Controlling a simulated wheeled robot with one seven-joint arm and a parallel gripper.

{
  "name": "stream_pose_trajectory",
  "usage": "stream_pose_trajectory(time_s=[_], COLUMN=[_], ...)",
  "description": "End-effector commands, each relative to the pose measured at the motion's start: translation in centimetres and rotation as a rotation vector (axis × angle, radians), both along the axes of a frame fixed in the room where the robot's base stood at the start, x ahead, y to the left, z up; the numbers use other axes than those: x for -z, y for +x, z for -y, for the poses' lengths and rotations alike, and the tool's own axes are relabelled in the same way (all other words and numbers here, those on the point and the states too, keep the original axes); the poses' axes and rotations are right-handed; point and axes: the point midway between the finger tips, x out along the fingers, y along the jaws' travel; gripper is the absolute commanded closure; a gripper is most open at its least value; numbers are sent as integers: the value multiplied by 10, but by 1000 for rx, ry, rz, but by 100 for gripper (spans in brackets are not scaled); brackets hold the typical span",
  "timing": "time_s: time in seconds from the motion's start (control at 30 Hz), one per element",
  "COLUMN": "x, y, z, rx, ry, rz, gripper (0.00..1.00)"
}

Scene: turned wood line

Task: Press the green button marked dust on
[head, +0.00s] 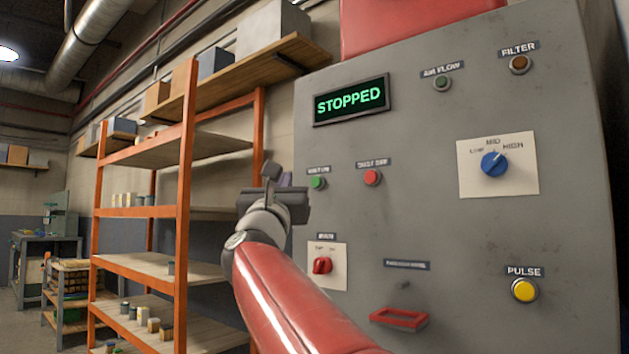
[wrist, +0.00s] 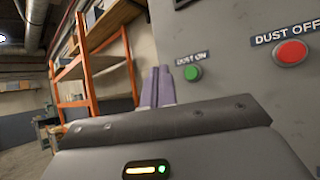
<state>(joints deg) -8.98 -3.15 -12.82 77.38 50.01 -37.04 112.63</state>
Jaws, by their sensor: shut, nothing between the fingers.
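The green dust on button (head: 318,183) is on the grey control panel (head: 430,225), below its label and left of the red dust off button (head: 372,177). In the wrist view the green button (wrist: 192,72) shows just right of my fingertips, and the red button (wrist: 290,52) is farther right. My gripper (head: 286,180) is shut and empty, its fingers together (wrist: 157,87). In the head view it is left of the green button. The fingers appear apart from the button; their exact distance from the panel is hard to tell. The display (head: 350,100) reads STOPPED.
A red main switch (head: 322,265) is below the green button, with a red handle (head: 399,319) lower right. A yellow pulse button (head: 524,290) and blue dial (head: 494,164) are at the right. An orange shelf rack (head: 186,200) stands left of the panel.

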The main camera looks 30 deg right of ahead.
Motion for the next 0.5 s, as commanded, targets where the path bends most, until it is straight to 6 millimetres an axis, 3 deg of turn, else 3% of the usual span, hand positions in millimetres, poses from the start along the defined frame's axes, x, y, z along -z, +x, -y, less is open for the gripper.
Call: stream_pose_trajectory(time_s=[0.23, 0.5], x=[1, 0], y=[12, 18], z=[33, 50], rx=[3, 1], ry=[0, 0], rz=[0, 0], gripper=[100, 100])
